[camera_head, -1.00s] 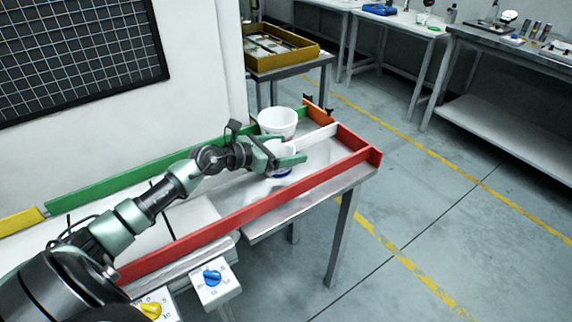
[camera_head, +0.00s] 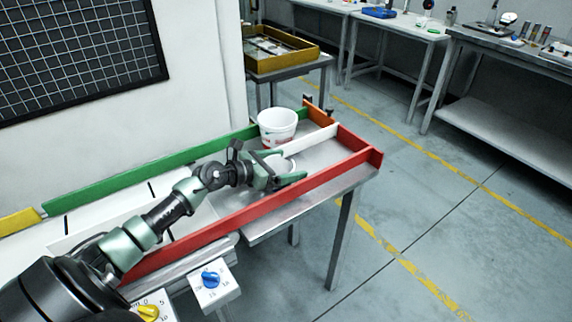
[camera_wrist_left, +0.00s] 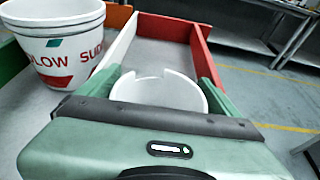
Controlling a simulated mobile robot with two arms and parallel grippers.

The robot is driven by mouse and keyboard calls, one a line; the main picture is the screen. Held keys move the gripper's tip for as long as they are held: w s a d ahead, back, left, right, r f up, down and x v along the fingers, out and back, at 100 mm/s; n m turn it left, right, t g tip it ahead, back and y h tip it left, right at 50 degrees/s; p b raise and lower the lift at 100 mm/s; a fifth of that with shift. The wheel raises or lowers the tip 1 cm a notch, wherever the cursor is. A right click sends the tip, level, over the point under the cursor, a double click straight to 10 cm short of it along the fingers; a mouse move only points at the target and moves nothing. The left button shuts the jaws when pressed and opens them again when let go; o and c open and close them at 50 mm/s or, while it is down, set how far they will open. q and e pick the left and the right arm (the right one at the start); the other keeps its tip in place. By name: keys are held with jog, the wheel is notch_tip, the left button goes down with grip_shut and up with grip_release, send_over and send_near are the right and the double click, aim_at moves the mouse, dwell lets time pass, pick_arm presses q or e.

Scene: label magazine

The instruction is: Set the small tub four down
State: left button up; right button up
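The small white tub (camera_head: 288,163) is between the fingers of my left gripper (camera_head: 285,167), low over the metal end of the railed track. In the left wrist view, its round open rim (camera_wrist_left: 160,92) sits between the two green fingers (camera_wrist_left: 165,90), which appear to touch it on both sides. Its lower part is hidden by the gripper, so I cannot tell whether it touches the surface. My right gripper is not in view.
A larger white tub (camera_head: 277,127) with red and green print stands just behind, in the far lane; it also shows in the left wrist view (camera_wrist_left: 58,42). A white divider (camera_head: 318,138), red rail (camera_head: 262,209) and green rail (camera_head: 150,172) bound the lanes. Bare metal lies to the right.

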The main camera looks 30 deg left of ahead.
pick_arm(q)
jog(key=shift+r, duration=0.25)
jog(key=shift+s+a+f, duration=0.1)
jog(key=shift+s+a, duration=0.05)
jog(key=shift+s, duration=0.15)
jog(key=b+v, duration=0.1)
jog(key=v, duration=1)
jog(key=shift+s+r, duration=0.15)
jog(key=shift+r, duration=0.05)
